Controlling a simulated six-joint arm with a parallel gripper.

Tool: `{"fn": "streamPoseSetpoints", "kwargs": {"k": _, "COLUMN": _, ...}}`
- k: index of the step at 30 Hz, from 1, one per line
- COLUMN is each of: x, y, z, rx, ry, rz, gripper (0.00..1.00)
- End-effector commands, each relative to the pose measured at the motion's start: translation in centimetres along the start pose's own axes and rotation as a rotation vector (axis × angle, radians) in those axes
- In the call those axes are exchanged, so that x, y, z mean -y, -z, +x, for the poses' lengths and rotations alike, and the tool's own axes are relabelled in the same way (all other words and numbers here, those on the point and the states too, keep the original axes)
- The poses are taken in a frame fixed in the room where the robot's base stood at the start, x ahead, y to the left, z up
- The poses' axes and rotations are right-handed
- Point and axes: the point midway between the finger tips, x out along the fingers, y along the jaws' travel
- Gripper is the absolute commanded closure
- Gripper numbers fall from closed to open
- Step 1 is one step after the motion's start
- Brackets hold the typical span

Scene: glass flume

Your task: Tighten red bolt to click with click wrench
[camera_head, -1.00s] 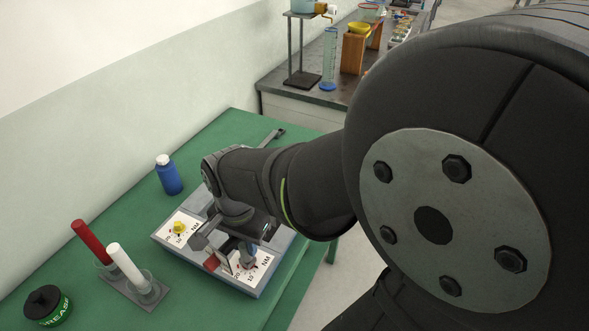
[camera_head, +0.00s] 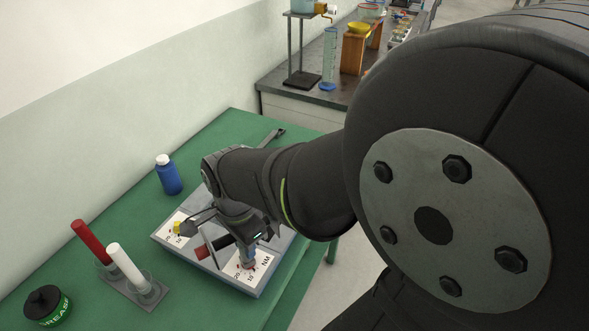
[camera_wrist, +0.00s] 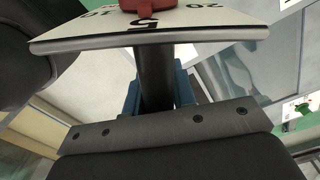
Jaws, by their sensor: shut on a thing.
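My gripper (camera_head: 243,247) is low over the right half of the grey box. In the wrist view its blue fingertips (camera_wrist: 157,97) are shut on a dark-shafted tool (camera_wrist: 154,72). The tool carries a white plate (camera_wrist: 105,28) marked 5, 10 and 20, with a red part (camera_wrist: 143,5) on its face. In the head view the plate shows nearly edge-on, red part to the left. I cannot tell if this is the click wrench. Small red marks show on the box's right NM card (camera_head: 250,267); the gripper partly covers it, so the red bolt is unclear.
A yellow knob (camera_head: 177,227) stands on the box's left card. A grey bar (camera_head: 274,135) lies at the table's far end, partly hidden by my arm. A blue bottle (camera_head: 168,174), red and white sticks in a holder (camera_head: 130,291) and a grease tin (camera_head: 47,307) stand nearby.

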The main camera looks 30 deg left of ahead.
Motion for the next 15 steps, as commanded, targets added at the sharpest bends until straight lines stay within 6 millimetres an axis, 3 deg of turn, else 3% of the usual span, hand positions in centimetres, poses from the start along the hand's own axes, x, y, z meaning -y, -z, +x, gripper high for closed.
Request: {"fn": "streamPoseSetpoints", "kwargs": {"k": 15, "x": 0.08, "y": 0.02, "z": -0.07, "rx": -0.001, "ry": 0.003, "rz": 0.086, "gripper": 1.0}}
